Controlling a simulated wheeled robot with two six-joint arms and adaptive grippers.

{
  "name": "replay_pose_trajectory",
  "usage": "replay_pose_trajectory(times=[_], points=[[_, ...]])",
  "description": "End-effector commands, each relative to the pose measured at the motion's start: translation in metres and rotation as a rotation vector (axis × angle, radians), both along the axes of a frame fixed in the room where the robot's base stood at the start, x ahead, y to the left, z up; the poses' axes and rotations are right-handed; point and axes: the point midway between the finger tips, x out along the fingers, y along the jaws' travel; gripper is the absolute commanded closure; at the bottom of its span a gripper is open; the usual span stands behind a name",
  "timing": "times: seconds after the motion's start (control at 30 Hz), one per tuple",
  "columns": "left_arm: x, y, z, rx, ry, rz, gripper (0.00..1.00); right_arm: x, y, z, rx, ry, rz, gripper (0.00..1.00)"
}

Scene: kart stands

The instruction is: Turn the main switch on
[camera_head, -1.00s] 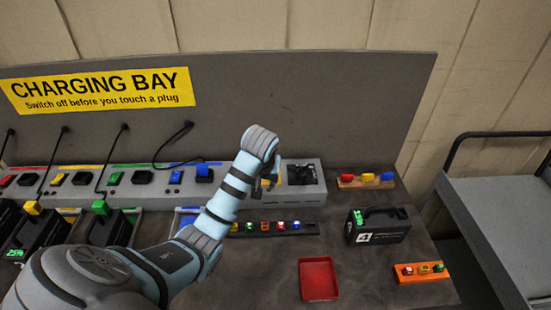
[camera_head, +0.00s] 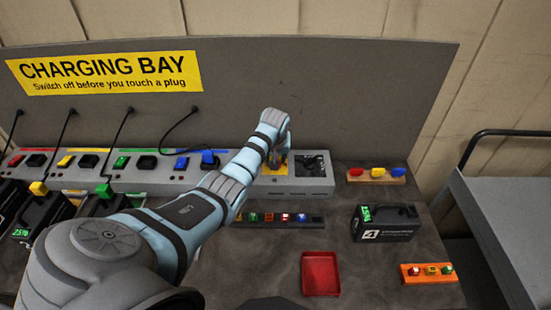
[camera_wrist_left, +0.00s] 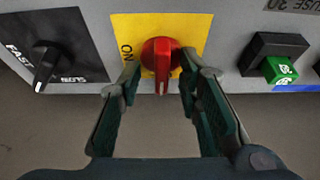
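The main switch is a red rotary knob (camera_wrist_left: 161,58) on a yellow plate (camera_wrist_left: 195,30) marked ON, seen in the left wrist view. Its handle points toward the bottom of that picture, with a pale mark at its tip. My left gripper (camera_wrist_left: 158,76) is open, with one finger on each side of the knob and small gaps visible. In the head view the yellow plate (camera_head: 274,168) sits on the grey panel's right part, and my left gripper (camera_head: 279,155) hides the knob there. My right gripper is not in view.
A black FAST/SLOW dial (camera_wrist_left: 46,62) and a black holder with a green fuse (camera_wrist_left: 279,70) flank the switch. A fuse rack (camera_head: 320,219), red tray (camera_head: 320,274) and black battery (camera_head: 385,223) lie in front. Plugged cables are left.

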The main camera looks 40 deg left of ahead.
Motion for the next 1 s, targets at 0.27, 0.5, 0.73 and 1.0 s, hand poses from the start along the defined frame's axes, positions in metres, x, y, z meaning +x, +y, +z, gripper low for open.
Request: replay_pose_trajectory(times=[0.27, 0.5, 0.73, 1.0], points=[[0.0001, -0.0006, 0.0006, 0.0, 0.001, -0.001, 0.84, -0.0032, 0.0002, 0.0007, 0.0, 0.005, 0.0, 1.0], [0.0001, -0.0007, 0.0007, 0.0, 0.001, -0.002, 1.0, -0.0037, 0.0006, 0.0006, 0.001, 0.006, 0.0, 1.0], [0.0001, -0.0008, 0.0008, 0.0, 0.001, -0.007, 1.0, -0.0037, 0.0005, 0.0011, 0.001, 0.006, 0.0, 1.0], [-0.0007, -0.0001, 0.0017, 0.0, 0.003, -0.084, 1.0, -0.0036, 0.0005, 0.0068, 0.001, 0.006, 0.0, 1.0]])
